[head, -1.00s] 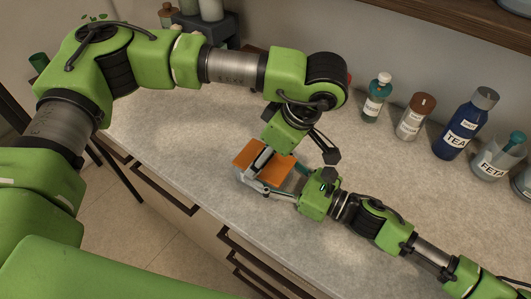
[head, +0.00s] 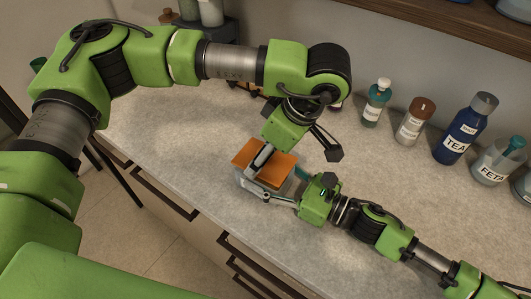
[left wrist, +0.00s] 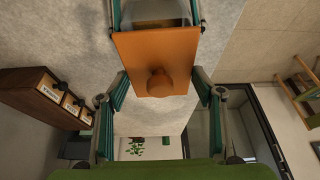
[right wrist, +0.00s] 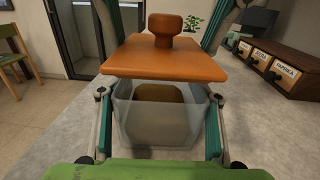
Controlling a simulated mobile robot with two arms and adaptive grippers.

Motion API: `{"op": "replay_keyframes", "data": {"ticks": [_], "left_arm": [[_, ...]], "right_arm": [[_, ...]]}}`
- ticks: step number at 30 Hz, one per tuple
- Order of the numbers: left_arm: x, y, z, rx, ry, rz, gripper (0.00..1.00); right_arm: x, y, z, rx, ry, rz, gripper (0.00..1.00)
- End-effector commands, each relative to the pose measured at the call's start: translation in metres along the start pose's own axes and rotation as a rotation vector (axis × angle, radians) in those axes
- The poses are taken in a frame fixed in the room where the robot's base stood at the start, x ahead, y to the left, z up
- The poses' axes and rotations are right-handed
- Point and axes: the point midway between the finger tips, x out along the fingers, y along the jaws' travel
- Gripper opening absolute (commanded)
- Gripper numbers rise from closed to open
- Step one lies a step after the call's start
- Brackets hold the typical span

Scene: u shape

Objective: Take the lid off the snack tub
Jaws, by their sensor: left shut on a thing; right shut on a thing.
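The snack tub (right wrist: 135,130) is clear, with brown contents, and stands on the counter between the fingers of my right gripper. My right gripper (head: 283,188) is shut on the tub. It also shows in the head view (head: 247,186). The orange lid (head: 254,155) with its round knob is just above the tub, slightly raised from the rim in the right wrist view (right wrist: 165,68). My left gripper (head: 268,158) is shut on the lid, with its fingers at the lid's side edges in the left wrist view (left wrist: 155,52). The knob (left wrist: 160,83) stands free between those fingers.
A wooden drawer box (right wrist: 283,68) is at the right in the right wrist view.

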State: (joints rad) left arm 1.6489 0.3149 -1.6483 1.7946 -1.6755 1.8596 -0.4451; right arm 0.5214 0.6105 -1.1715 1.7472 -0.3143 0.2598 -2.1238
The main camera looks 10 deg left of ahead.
Motion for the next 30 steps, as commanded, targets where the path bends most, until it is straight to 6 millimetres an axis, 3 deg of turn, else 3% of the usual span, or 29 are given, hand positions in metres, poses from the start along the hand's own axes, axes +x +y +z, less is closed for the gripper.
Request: {"op": "replay_keyframes", "data": {"ticks": [7,15,22,23,24,30], "left_arm": [[-0.006,0.001,-0.003,-0.001,0.0,0.002,0.35],[-0.035,0.001,-0.014,-0.002,0.0,0.002,0.35],[-0.037,0.0,-0.015,-0.001,0.0,0.0,0.35],[-0.037,0.0,-0.015,-0.001,0.0,0.0,0.35],[-0.037,0.0,-0.015,-0.001,0.0,0.0,0.35],[-0.037,0.0,-0.015,0.0,0.0,0.0,0.35]], "right_arm": [[0.0,0.0,0.001,0.0,-0.001,0.0,0.2],[0.0,0.0,0.001,0.0,-0.001,0.0,0.2],[0.0,0.0,0.001,0.0,-0.001,0.0,0.2],[0.0,0.0,0.001,0.0,-0.001,0.0,0.66],[0.0,0.0,0.001,0.0,-0.001,0.0,0.76],[0.0,0.0,0.001,0.0,-0.001,0.0,0.78]]}}
